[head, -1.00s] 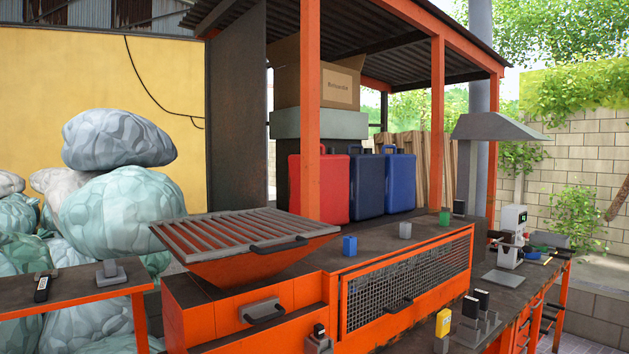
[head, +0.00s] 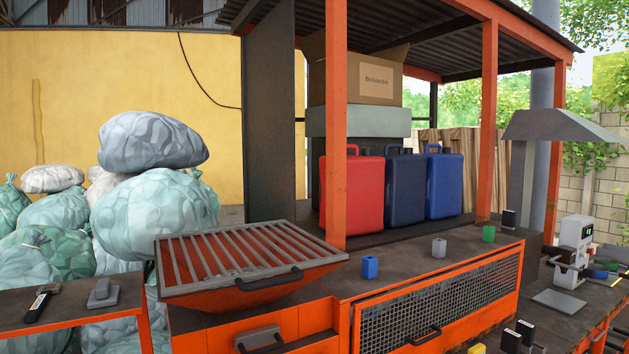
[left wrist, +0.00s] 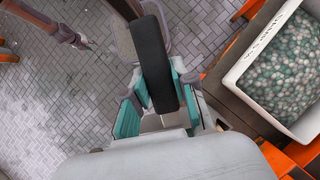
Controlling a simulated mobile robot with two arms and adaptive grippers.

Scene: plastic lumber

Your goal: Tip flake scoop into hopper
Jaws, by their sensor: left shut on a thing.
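The hopper (head: 250,290) is an orange tapered bin on the left end of the orange workbench in the head view. A grey slatted grate (head: 235,250) with a dark handle covers its top. In the left wrist view, my left gripper (left wrist: 160,106) has its teal pads shut on a long black handle (left wrist: 152,62), which I take as the flake scoop's. A grey rounded shape shows behind the handle; I cannot tell whether it is the scoop's pan, or whether it holds flakes. Neither gripper shows in the head view.
A white bin (left wrist: 243,72) of pale green and white flakes stands at the right in the wrist view. Small blue (head: 370,267) and grey (head: 439,247) blocks stand on the bench right of the hopper. Red (head: 352,195) and blue cases stand behind. An orange post rises near the hopper.

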